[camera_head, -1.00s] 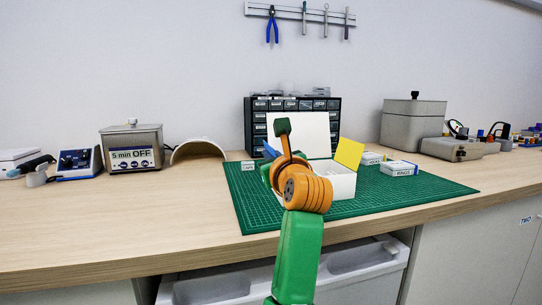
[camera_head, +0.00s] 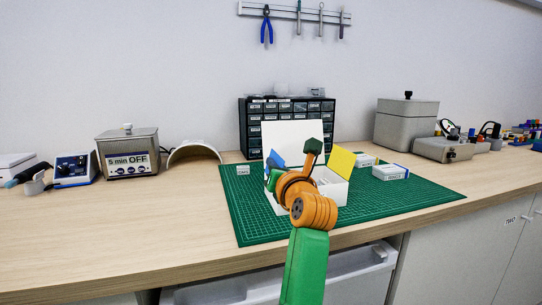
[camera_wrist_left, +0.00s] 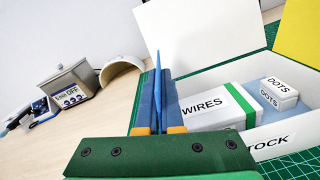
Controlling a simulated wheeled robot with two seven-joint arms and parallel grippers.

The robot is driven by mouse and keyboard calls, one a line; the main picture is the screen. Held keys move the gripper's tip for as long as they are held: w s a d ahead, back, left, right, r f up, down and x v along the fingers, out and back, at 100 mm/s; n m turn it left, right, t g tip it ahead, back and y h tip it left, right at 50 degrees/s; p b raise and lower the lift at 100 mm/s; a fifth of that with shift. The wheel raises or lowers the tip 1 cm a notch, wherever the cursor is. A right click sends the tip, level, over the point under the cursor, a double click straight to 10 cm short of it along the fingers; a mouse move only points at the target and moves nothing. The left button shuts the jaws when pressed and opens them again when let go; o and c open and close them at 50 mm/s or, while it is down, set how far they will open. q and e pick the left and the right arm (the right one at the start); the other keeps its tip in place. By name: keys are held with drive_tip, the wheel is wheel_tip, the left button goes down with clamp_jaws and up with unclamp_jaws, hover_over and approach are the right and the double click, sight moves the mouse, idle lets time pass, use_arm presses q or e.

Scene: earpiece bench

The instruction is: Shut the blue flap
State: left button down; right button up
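The open white box (camera_head: 331,190) stands on the green mat, its white lid (camera_head: 293,140) upright at the back. The thin blue flap (camera_wrist_left: 158,62) shows nearly edge-on in my left wrist view. It stands up at the box's left side. My left gripper (camera_wrist_left: 158,100) has its two slate-blue fingers close on either side of the flap, with almost no gap. In the head view my left arm hides much of the gripper and the box's left side, with a bit of blue (camera_head: 276,160) showing behind it. The right gripper is out of view.
The yellow flap (camera_head: 341,161) stands open at the box's right. A WIRES box (camera_wrist_left: 213,108) and small DOTS boxes (camera_wrist_left: 279,90) lie inside. Two small boxes, one of them a white and blue box (camera_head: 391,172), sit right of it. The green mat (camera_head: 415,192) is clear at front right.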

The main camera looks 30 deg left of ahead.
use_arm(q)
drive_tip(key=shift+w+d+m+p, duration=0.15)
drive_tip(key=shift+m+p, duration=0.3)
drive_tip(key=shift+m, duration=0.15)
drive_tip(key=shift+m+p, duration=0.3)
drive_tip(key=shift+m, duration=0.1)
drive_tip(key=shift+w+d+f, duration=0.1)
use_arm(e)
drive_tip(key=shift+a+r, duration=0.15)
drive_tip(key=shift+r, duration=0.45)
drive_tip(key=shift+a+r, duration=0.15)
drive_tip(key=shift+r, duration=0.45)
use_arm(q)
drive_tip(key=shift+m, duration=0.3)
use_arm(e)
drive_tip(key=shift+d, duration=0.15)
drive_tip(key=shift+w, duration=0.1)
use_arm(q)
drive_tip(key=c, duration=1.1)
unclamp_jaws()
drive_tip(key=shift+f, duration=0.1)
drive_tip(key=shift+o, duration=0.2)
drive_tip(key=shift+d, duration=0.1)
